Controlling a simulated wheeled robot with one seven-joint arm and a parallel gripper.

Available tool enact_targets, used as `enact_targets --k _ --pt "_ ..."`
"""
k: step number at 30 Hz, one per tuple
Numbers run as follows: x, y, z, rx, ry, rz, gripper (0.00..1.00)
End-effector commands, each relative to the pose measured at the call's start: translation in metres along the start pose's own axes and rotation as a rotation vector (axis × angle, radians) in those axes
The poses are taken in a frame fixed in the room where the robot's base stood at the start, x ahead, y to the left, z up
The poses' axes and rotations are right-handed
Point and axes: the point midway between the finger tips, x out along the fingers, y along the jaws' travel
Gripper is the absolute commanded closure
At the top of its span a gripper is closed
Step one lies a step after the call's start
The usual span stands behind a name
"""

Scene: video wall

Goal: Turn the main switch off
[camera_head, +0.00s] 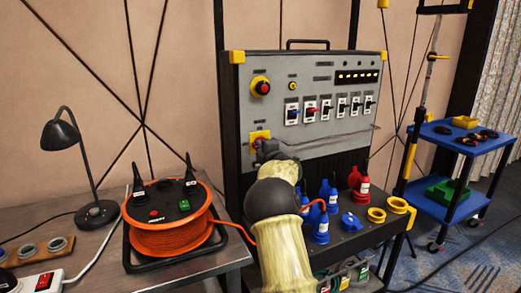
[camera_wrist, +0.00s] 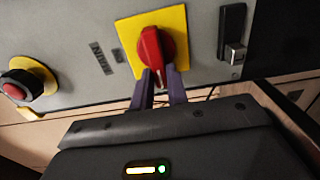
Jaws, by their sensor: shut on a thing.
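The main switch is a red rotary handle (camera_wrist: 153,45) on a yellow square plate (camera_wrist: 178,20) in the wrist view. Its handle runs up and down in that picture, slightly tilted. In the head view my gripper (camera_head: 268,152) is close against the panel.
A red emergency button (camera_head: 261,87) sits above the switch. Several small switches (camera_head: 331,109) line the panel to the right. Blue plugs (camera_head: 321,226) stand on the shelf below, near my arm. An orange cable reel (camera_head: 168,230) stands on the left table.

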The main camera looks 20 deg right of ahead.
Motion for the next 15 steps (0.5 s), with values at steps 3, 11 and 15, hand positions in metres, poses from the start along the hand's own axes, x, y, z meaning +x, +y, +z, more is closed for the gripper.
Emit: enact_targets --k 3,11,15 --pt "-0.0002 -0.0008 0.0006 -0.002 -0.001 -0.002 1.0" --pt "-0.0001 -0.0007 0.0003 0.0 0.0 -0.001 0.63" --pt "-0.0003 -0.0006 0.0002 0.0 0.0 -0.001 0.63"
